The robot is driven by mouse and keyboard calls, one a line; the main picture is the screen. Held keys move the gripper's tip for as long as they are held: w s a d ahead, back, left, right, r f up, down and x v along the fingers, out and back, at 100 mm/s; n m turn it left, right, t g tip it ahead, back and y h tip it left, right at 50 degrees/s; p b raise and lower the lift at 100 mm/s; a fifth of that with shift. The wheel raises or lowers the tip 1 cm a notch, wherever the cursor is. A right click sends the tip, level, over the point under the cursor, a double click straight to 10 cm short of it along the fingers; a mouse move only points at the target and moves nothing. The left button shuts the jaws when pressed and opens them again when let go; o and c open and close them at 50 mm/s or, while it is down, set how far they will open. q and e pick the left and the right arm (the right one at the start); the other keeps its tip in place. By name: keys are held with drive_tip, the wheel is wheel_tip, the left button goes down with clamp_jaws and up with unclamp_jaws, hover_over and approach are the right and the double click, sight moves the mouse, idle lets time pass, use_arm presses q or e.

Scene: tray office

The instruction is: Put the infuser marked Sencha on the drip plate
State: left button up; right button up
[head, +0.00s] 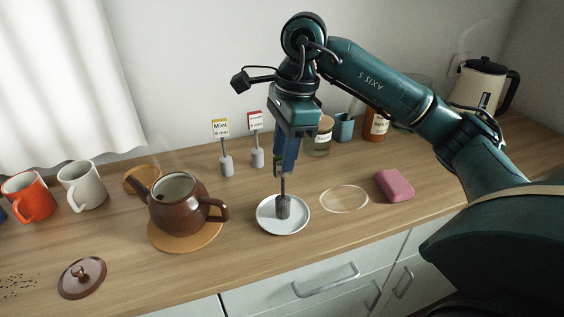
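My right gripper (283,168) points down above the white drip plate (264,222). Its fingers are at the top of a grey infuser (283,207) and appear shut on its stem. The infuser is upright, its grey body at the middle of the plate; I cannot tell if it touches. Its tag is mostly hidden by the fingers, so its name cannot be read. A yellow-topped Mint infuser (226,165) and a red-topped infuser (257,157) stand on the counter behind, to the left. My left gripper is out of view.
A steaming brown teapot (178,212) stands on a round mat left of the plate, its lid (82,277) nearer the front. Mugs (84,187) stand far left. A pink sponge (394,186) lies right, past a wet ring (344,199). A jar (320,143) stands behind.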

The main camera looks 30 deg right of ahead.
drive_tip(key=r, duration=0.4)
drive_tip(key=d+r+p, duration=0.1)
drive_tip(key=r, duration=0.2)
drive_tip(key=shift+s+r, duration=0.1)
drive_tip(key=shift+d+r, duration=0.1)
drive_tip(key=shift+r, duration=0.45)
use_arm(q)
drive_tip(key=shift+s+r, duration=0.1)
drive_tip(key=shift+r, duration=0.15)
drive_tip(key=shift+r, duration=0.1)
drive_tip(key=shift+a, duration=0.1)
use_arm(e)
drive_tip(key=shift+s+f, duration=0.1)
